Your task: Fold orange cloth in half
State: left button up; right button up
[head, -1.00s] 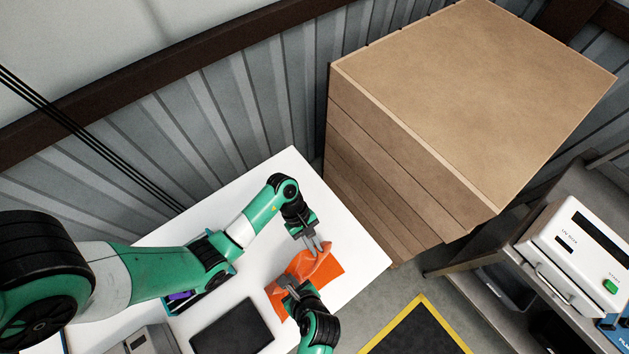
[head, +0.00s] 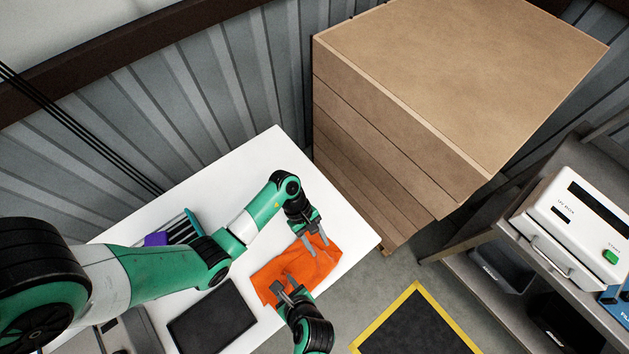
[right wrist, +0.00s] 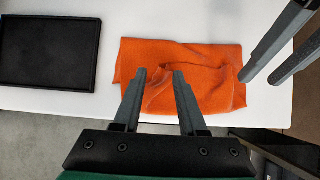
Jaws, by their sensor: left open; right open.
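The orange cloth (head: 312,266) lies on the white table near its front edge. It is rumpled, with a raised fold in the middle. It also shows in the right wrist view (right wrist: 210,65), where its lower part looks bunched between my right fingers. My left gripper (head: 317,245) is open at the cloth's far right end; its fingers also show at the right of the right wrist view (right wrist: 259,75). My right gripper (head: 283,289) is open over the cloth's near side, and it shows from close up in the right wrist view (right wrist: 159,78). Whether the fingertips touch the cloth is unclear.
A black tray (head: 213,316) lies on the white table (head: 340,205) left of the cloth. A rack with a purple item (head: 157,239) stands behind my left arm. Large cartons (head: 370,150) stand beyond the table's right end. The far right table top is clear.

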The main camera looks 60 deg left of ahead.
pick_arm(q)
jog(key=o, duration=0.8)
jog(key=shift+w+r, duration=0.15)
jog(key=shift+w, duration=0.9)
pick_arm(e)
jog(key=o, duration=0.9)
jog(key=shift+s+d+r, duration=0.1)
jog(key=shift+s+d, duration=0.05)
jog(key=shift+s, duration=0.4)
jog(key=shift+s+d+r, duration=0.1)
jog(key=shift+s+d, duration=0.05)
jog(key=shift+s, duration=0.4)
pick_arm(q)
jog(key=shift+r, duration=0.1)
notch_tip(320, 180, up, 8)
jog(key=p, duration=0.8)
pick_arm(e)
notch_tip(320, 180, up, 8)
